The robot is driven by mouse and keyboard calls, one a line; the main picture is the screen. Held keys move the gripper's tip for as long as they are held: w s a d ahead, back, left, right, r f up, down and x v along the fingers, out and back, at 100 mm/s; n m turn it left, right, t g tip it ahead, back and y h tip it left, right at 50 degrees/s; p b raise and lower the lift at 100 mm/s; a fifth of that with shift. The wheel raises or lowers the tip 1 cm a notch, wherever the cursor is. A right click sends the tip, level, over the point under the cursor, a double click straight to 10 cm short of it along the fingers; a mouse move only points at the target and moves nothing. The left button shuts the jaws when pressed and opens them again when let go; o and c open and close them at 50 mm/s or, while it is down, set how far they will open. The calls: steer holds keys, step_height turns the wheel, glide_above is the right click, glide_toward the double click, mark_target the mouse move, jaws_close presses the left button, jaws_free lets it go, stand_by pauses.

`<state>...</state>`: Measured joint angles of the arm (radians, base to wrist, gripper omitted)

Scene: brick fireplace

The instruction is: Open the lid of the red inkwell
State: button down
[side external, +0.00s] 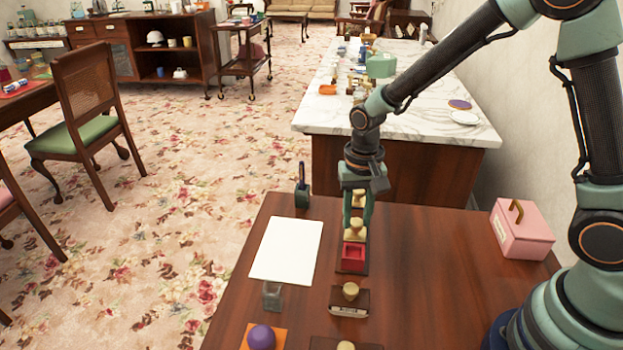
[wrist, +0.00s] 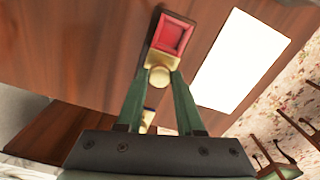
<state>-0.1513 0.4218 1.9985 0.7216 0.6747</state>
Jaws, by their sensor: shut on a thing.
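The red inkwell (side external: 352,258) stands on a dark base on the wooden desk, and its square red opening is uncovered. It also shows in the wrist view (wrist: 172,38). Its brass lid (side external: 354,234) is at the far edge of the opening, off the red interior. My gripper (side external: 357,222) points down just beyond the opening, shut on the lid's round brass knob (wrist: 159,77). Whether the lid is still attached at its edge is hidden. Another brass piece (side external: 358,200) shows behind, between my fingers, and a bit of blue shows there in the wrist view.
A white sheet (side external: 286,250) lies left of the inkwell. Nearer are a glass cup (side external: 272,295), a brass-knobbed wooden blotter (side external: 350,299) and a purple ball-like thing (side external: 261,338). A pink box (side external: 522,230) is at right; desk between is clear.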

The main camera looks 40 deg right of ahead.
mark_target(357, 222)
steer(key=c, duration=0.5)
jaws_free()
steer(key=shift+c, duration=0.2)
step_height(357, 222, up, 12)
steer(key=shift+r, duration=0.1)
steer(key=s+d+r+n+t, duration=0.5)
steer(key=s+r+n, duration=0.1)
steer(key=s, duration=0.3)
steer(key=shift+s+d+r+t, duration=0.15)
steer(key=shift+s+d+t, duration=0.15)
steer(key=shift+d, duration=0.1)
